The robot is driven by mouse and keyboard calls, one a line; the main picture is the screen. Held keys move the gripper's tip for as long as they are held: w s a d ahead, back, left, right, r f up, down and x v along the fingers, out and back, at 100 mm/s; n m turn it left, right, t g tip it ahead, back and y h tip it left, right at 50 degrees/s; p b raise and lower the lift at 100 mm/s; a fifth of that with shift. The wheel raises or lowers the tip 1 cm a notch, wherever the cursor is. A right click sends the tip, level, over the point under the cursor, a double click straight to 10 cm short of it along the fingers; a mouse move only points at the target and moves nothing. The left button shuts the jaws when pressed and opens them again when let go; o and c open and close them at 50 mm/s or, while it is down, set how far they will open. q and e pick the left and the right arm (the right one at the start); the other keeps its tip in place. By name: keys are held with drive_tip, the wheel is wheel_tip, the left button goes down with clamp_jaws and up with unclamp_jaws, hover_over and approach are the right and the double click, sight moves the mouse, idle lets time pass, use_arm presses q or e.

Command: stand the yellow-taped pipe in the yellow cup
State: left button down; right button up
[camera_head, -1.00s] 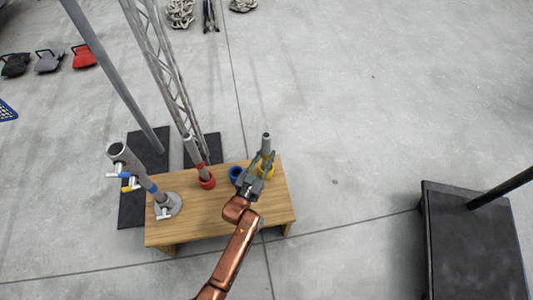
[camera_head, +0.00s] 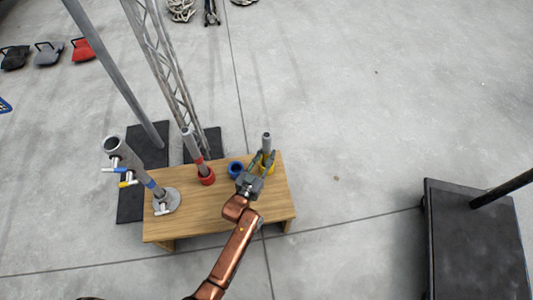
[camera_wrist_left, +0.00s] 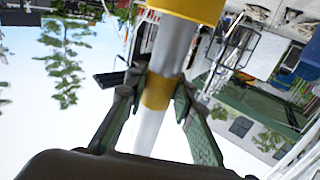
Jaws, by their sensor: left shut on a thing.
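The yellow-taped pipe (camera_head: 266,142) is grey and upright at the right end of the wooden bench. The yellow cup (camera_head: 270,167) is around its foot, partly hidden by my gripper. My left gripper (camera_head: 261,172) is shut on the pipe. In the left wrist view, which is upside down, the pipe (camera_wrist_left: 174,48) passes between the fingers (camera_wrist_left: 158,95) at its yellow tape. Its end goes inside the yellow cup (camera_wrist_left: 190,8) at the top edge. Whether it touches the cup floor is hidden. My right gripper is not in view.
A tall truss (camera_head: 165,65) rises behind. A black cart (camera_head: 475,240) stands right; floor between is clear.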

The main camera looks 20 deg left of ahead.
sight(265, 144)
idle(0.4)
use_arm(q)
drive_tip(key=shift+f, duration=0.3)
drive_tip(key=c, duration=1.8)
unclamp_jaws()
drive_tip(key=shift+o, duration=1.1)
wheel_tip(265, 144, up, 10)
drive_tip(key=shift+r, duration=0.1)
